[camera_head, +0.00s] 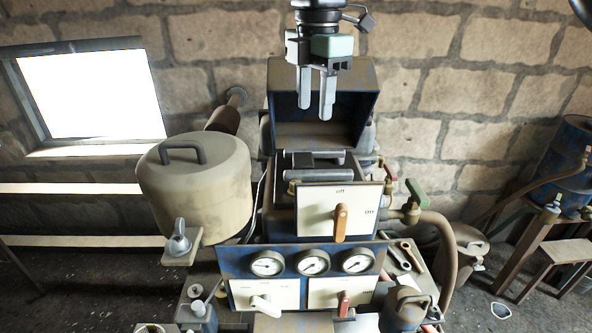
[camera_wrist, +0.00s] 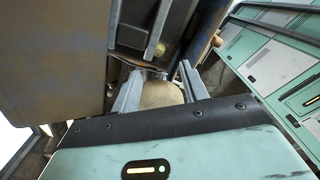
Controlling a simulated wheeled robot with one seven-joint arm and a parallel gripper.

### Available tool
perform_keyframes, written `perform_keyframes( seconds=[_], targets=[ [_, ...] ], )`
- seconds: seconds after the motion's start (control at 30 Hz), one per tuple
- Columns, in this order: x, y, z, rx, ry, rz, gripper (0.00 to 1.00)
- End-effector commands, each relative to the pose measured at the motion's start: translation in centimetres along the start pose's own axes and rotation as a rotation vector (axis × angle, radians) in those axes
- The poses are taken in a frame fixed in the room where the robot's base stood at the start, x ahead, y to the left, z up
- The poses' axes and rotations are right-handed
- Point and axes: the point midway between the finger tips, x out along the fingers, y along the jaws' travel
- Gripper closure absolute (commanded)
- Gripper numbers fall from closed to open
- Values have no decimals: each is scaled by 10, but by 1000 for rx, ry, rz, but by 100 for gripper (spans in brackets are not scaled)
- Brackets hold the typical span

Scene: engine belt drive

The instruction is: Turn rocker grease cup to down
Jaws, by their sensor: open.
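My gripper (camera_head: 316,110) hangs fingers down in front of the open blue hood at the top of the engine, with a gap between its two fingers. In the wrist view my gripper (camera_wrist: 157,80) has its fingers apart, with a rounded tan thing (camera_wrist: 160,94) showing between them; I cannot tell whether it touches them or how far off it is. No part is readably marked as the rocker grease cup, so I cannot tell which it is. A grey knob (camera_head: 179,240) stands on a small plate at the left. A white lever (camera_head: 265,304) and a red lever (camera_head: 343,303) sit on the lower panels.
A white panel (camera_head: 325,208) marked off and on carries an orange handle (camera_head: 340,222). Several round gauges (camera_head: 313,262) line the blue front. A large tan tank (camera_head: 197,185) stands left. A green-handled valve (camera_head: 416,195) and a brown hose (camera_head: 446,250) are right.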

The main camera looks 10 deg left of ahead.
Motion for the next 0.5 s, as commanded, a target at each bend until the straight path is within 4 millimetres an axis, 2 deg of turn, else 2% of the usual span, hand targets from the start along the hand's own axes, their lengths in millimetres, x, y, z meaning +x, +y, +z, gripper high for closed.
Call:
perform_keyframes(
  seconds=[0.1,0.27,0.37,0.5],
  targets=[
    [-11,10,-18,-126,4,-8,56],
    [-16,14,-28,-209,6,-16,56],
    [-12,14,-29,-222,6,-19,56],
    [5,13,-29,-221,5,-21,56]
  ],
)
